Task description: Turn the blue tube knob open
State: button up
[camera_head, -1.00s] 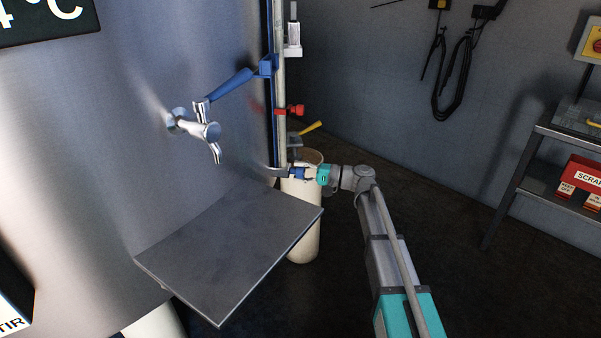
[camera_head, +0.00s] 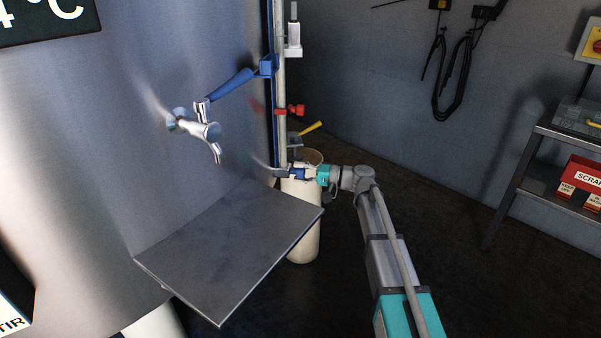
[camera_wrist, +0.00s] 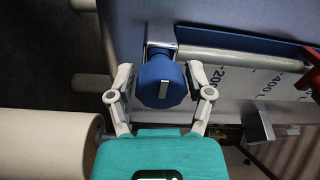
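The blue tube knob (camera_wrist: 161,82) is faceted, with a white mark running along its face, in the middle of the wrist view. In the head view it is a small blue shape (camera_head: 298,173) at the foot of the upright tube, partly hidden by my gripper. My gripper (camera_wrist: 161,74) has one grey finger on each side of the knob, with the tips reaching alongside it. A thin gap shows at the left finger; the right finger is very close, and I cannot tell whether it touches.
The tube (camera_head: 281,80) carries a red clamp (camera_head: 291,110) and a yellow handle (camera_head: 311,128) above my gripper. A cream bucket (camera_head: 304,235) stands below. A rack (camera_head: 540,190) stands at right.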

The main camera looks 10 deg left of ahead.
jog(key=shift+o, duration=0.7)
jog(key=shift+w, duration=0.1)
jog(key=shift+m, duration=0.4)
